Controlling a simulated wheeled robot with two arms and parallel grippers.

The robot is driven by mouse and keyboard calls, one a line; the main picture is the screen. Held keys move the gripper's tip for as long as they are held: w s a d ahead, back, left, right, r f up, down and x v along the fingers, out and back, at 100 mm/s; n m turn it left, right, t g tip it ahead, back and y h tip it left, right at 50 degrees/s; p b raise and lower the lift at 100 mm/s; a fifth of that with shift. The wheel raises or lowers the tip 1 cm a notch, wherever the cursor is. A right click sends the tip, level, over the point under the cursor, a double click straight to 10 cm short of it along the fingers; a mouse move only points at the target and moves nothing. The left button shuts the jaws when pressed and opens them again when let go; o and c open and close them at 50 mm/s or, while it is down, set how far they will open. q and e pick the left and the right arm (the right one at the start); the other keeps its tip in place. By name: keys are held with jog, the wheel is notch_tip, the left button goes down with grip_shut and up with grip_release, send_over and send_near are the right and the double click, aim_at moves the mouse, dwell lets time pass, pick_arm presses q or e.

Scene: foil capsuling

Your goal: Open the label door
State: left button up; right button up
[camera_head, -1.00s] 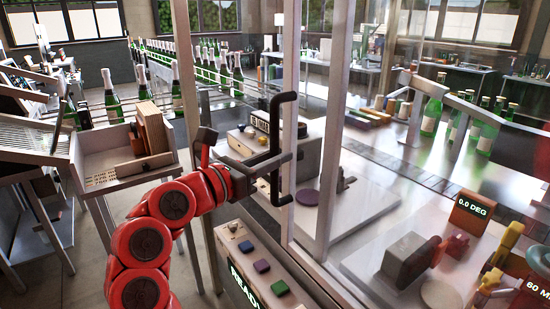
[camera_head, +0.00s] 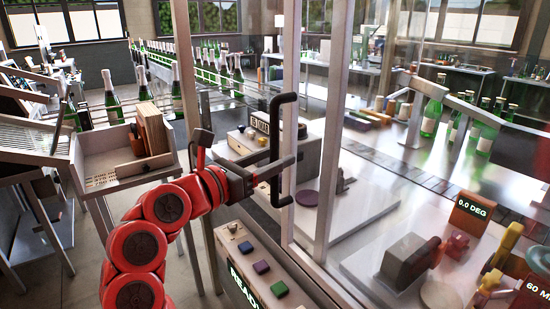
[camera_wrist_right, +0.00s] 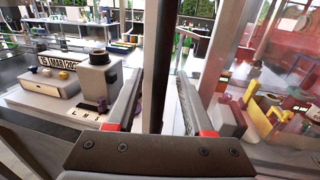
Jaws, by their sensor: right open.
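The label door shows as a clear panel in a pale metal frame (camera_head: 291,60), with a long black vertical bar handle (camera_head: 276,130). The frame looks closed, though its edges are hard to make out. My right gripper (camera_head: 276,170), on the red arm, is at the lower part of the handle. In the right wrist view the dark handle (camera_wrist_right: 155,50) stands upright between the two open fingers of my right gripper (camera_wrist_right: 158,100). I cannot tell whether a finger touches it. My left gripper is not in view.
Behind the panel stand a date-stamp unit (camera_head: 255,140) and a 0.0 DEG display (camera_head: 471,207). A button panel (camera_head: 250,262) is below the handle. A wooden tray (camera_head: 110,177) and green bottles (camera_head: 177,90) are at left.

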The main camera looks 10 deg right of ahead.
jog(key=b+v, duration=0.2)
jog(key=v, duration=1.4)
jog(key=shift+s+a, duration=0.25)
jog(key=shift+a, duration=0.05)
